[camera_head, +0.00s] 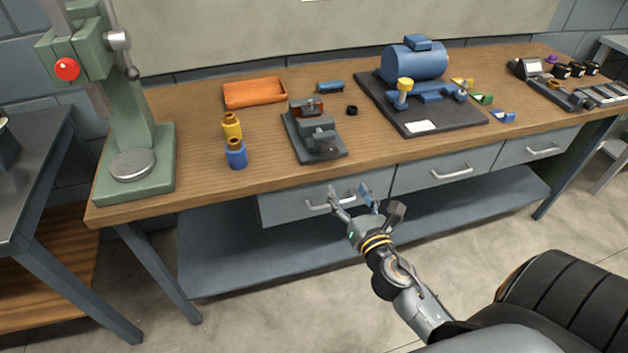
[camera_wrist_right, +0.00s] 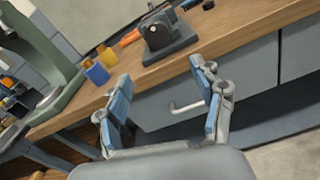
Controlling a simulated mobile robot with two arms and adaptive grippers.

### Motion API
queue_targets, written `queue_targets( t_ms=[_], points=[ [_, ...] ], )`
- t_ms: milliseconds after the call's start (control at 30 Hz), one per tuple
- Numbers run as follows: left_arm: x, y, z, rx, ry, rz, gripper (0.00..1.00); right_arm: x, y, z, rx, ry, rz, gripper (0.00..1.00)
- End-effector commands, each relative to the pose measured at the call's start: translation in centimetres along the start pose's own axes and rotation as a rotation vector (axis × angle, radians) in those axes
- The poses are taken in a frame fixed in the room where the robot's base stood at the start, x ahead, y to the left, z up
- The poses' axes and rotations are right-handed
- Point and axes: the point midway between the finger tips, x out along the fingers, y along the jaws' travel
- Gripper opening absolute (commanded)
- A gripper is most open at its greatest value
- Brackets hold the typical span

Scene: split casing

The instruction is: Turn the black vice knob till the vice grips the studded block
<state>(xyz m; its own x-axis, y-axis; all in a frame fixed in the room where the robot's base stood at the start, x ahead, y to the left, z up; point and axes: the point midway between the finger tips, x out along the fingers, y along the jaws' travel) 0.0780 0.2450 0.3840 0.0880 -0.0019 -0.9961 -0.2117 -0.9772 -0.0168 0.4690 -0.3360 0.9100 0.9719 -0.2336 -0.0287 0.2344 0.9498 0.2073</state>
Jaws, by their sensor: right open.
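The grey vice (camera_head: 318,133) stands on the wooden bench, left of the middle. A dark round part, which looks like the black knob (camera_head: 329,149), is on its near end. A small reddish-brown piece (camera_head: 308,104), perhaps the studded block, shows at the vice's far end; its studs and any jaw contact are too small to tell. The vice (camera_wrist_right: 168,37) also shows beyond the fingers in the right wrist view. My right gripper (camera_head: 351,194) is open and empty in front of the bench's drawers, below and nearer than the vice. My left gripper is out of view.
Yellow (camera_head: 232,127) and blue (camera_head: 236,154) cylinders stand left of the vice. An orange tray (camera_head: 254,93) lies behind, and a small black ring (camera_head: 352,110) lies to the right. A green press (camera_head: 140,155) stands at the left end, a blue motor (camera_head: 414,62) on a dark board right.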

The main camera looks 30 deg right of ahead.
Motion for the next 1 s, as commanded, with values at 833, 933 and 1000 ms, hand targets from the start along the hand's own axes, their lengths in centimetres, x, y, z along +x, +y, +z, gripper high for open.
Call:
queue_targets(
  t_ms=[833, 933, 1000],
  points=[
    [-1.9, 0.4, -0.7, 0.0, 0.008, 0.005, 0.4, 12.1, 0.4, 2.1, -0.059, -0.037, 0.005, 0.67],
    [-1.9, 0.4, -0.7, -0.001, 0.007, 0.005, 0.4, 13.1, 0.4, 2.1, -0.059, -0.037, 0.006, 0.67],
    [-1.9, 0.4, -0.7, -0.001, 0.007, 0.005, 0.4, 13.4, 0.4, 2.1, -0.059, -0.036, 0.007, 0.67]
  ],
)
